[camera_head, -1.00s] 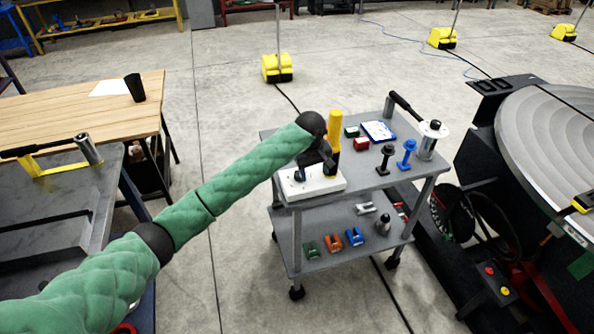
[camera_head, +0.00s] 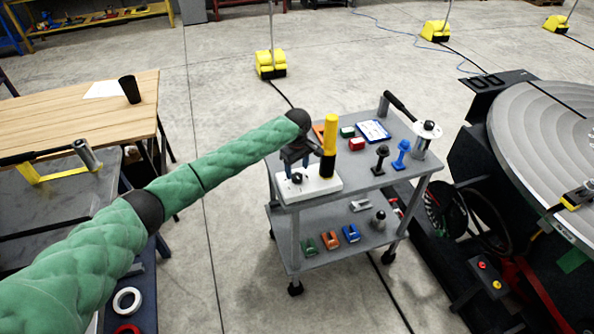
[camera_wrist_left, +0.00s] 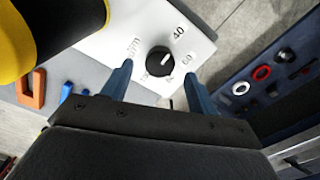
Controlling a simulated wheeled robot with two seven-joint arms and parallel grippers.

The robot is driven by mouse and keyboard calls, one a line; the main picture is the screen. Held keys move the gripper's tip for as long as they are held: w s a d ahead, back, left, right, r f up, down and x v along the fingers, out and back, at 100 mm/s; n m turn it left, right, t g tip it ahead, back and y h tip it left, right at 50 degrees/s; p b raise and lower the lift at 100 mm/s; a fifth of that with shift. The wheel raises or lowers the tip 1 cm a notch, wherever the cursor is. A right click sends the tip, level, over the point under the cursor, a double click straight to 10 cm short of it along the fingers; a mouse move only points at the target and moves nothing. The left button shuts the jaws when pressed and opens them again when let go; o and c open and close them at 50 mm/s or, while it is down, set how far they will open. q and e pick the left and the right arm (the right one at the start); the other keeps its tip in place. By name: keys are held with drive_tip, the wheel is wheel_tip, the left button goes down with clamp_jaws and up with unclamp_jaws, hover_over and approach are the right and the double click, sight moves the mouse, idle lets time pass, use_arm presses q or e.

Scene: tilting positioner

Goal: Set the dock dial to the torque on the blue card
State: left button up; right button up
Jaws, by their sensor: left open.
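The white dock (camera_head: 318,187) stands at the near left of the cart's top shelf. Its black dial (camera_head: 297,178) also shows in the left wrist view (camera_wrist_left: 160,60), with "40", "60" and "Nm" printed around it. I cannot read its setting for sure. A yellow and black tool (camera_head: 329,145) stands upright at the dock. My left gripper (camera_head: 296,165) is open over the dial; in the wrist view its blue fingers (camera_wrist_left: 156,78) lie either side of the knob, with gaps. The blue-edged card (camera_head: 374,131) lies farther back; its writing is too small to read. My right gripper is out of view.
Green and red blocks (camera_head: 357,144), a black peg (camera_head: 380,158), a blue peg (camera_head: 401,153) and a silver handled device (camera_head: 426,137) share the top shelf. Coloured pieces (camera_head: 331,240) lie on the lower shelf. A large round positioner (camera_head: 545,135) stands right; a wooden table (camera_head: 70,110) left.

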sight(297, 176)
use_arm(q)
wheel_tip(297, 176, down, 2)
drive_tip(key=shift+w+f+p, duration=0.1)
drive_tip(key=shift+f+p, duration=0.05)
drive_tip(key=shift+p, duration=0.25)
drive_tip(key=shift+f, duration=0.55)
drive_tip(key=c, duration=1)
drive_tip(key=shift+m, duration=0.3)
